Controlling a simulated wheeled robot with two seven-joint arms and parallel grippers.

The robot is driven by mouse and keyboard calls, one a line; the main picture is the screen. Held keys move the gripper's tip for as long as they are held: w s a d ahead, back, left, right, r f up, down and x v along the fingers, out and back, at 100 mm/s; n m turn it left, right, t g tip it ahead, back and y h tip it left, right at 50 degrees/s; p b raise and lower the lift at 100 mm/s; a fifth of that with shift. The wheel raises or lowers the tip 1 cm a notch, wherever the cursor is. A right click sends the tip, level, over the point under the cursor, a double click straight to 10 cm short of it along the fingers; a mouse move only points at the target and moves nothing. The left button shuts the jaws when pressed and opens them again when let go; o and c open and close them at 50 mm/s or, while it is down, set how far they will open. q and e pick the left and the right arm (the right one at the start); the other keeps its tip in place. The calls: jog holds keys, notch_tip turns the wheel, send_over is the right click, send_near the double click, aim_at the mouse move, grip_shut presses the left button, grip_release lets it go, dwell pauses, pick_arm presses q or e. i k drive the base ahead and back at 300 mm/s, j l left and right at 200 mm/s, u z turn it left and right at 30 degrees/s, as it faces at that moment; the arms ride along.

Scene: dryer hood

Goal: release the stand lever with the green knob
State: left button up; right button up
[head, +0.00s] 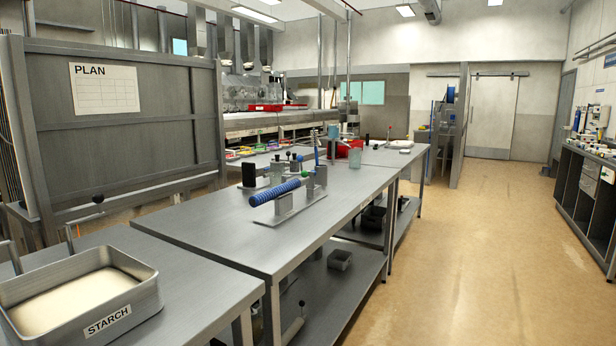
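A grey metal stand (284,205) sits on the middle steel table and carries a blue ribbed cylinder (275,191). Small grey uprights and dark-knobbed parts (300,158) stand just behind it, with a black upright block (249,173) to their left. A thin blue upright piece (316,148) rises behind the stand. Neither of my grippers is in view.
A tray marked STARCH (83,290) is on the near left table (190,290). A greenish cup (355,158) and red bin (347,148) are farther back. The floor (480,240) right of the tables is clear.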

aim_at(304, 175)
jog(key=i+l, duration=0.2)
jog(key=i, duration=0.3)
jog(key=i+l+u, duration=0.1)
jog(key=i+l, duration=0.15)
jog(key=i, duration=0.25)
jog(key=i+l, duration=0.25)
jog(key=i, duration=0.3)
jog(key=i+l+u, duration=0.1)
jog(key=i+l, duration=0.15)
jog(key=i, duration=0.25)
jog(key=i+l, duration=0.3)
jog(key=i, duration=0.2)
jog(key=j+u, duration=0.05)
